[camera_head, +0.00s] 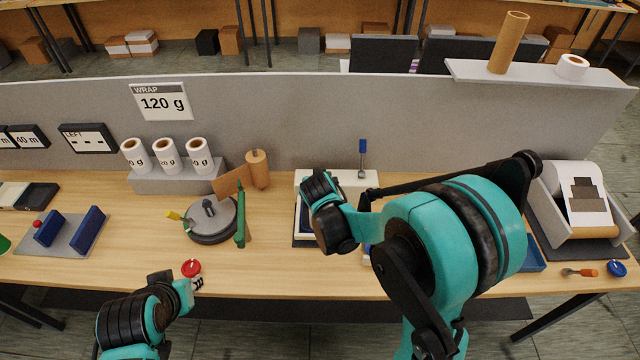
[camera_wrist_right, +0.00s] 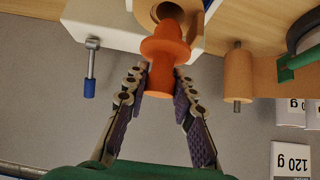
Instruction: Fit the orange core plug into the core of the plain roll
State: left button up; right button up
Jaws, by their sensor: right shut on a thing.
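The orange core plug (camera_wrist_right: 165,54) is in my right gripper (camera_wrist_right: 160,84), held between the two fingertips in the right wrist view. Its narrower end points at the round opening of a plain tan roll (camera_wrist_right: 197,38) at the top of that view. The plug's tip overlaps the opening in the picture; I cannot tell whether it is inside. In the head view my right wrist hides the plug, the roll and the fingers. My left gripper (camera_head: 193,285) is low over the front table edge by a red-topped item (camera_head: 191,267); its fingers are too small to read.
A white stand (camera_head: 366,178) is behind my right wrist, with a blue-handled tool (camera_head: 362,158) upright at it. A brown roll on a spindle (camera_head: 258,170) and a round grey turntable (camera_head: 211,220) are to the left. A grey panel (camera_head: 290,120) closes the back.

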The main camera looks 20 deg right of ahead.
jog(key=shift+f+b, duration=0.75)
jog(key=shift+b, duration=0.05)
dwell(0.4)
jog(key=shift+r, duration=0.15)
jog(key=shift+r+p, duration=0.3)
jog(key=shift+b, duration=0.3)
dwell(1.5)
jog(key=shift+f+b, duration=0.4)
jog(key=shift+f, duration=0.05)
jog(key=shift+r, duration=0.2)
jog(key=shift+r+p, duration=0.25)
jog(key=shift+p, duration=0.05)
dwell(1.9)
